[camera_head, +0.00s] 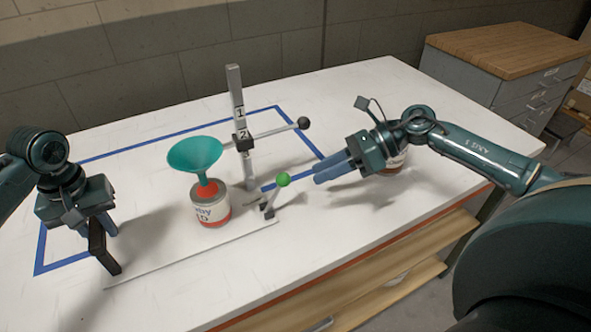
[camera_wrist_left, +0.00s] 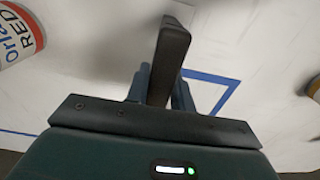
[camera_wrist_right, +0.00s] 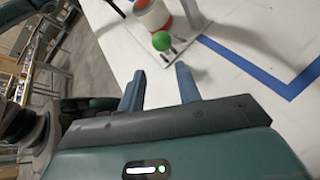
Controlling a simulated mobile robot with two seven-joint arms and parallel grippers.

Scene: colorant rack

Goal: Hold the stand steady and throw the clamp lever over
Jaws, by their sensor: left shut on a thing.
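The stand has a thin white base plate (camera_head: 190,256), a grey upright post (camera_head: 236,92) with number labels, and a side arm ending in a black ball (camera_head: 303,123). A teal funnel (camera_head: 194,154) sits over a red-and-white can (camera_head: 211,208) in front of the post. The clamp lever (camera_head: 283,179), with a green knob, leans up and right from the plate's right end; its knob also shows in the right wrist view (camera_wrist_right: 161,41). My left gripper (camera_head: 98,233) is shut on the black upright handle (camera_head: 103,257) at the plate's left end. My right gripper (camera_head: 318,174) is open and empty, right of the knob and apart from it.
Blue tape (camera_head: 85,155) outlines a rectangle on the white table (camera_head: 350,90). A wood-topped cabinet (camera_head: 500,50) stands beyond the table. The table's front area is clear.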

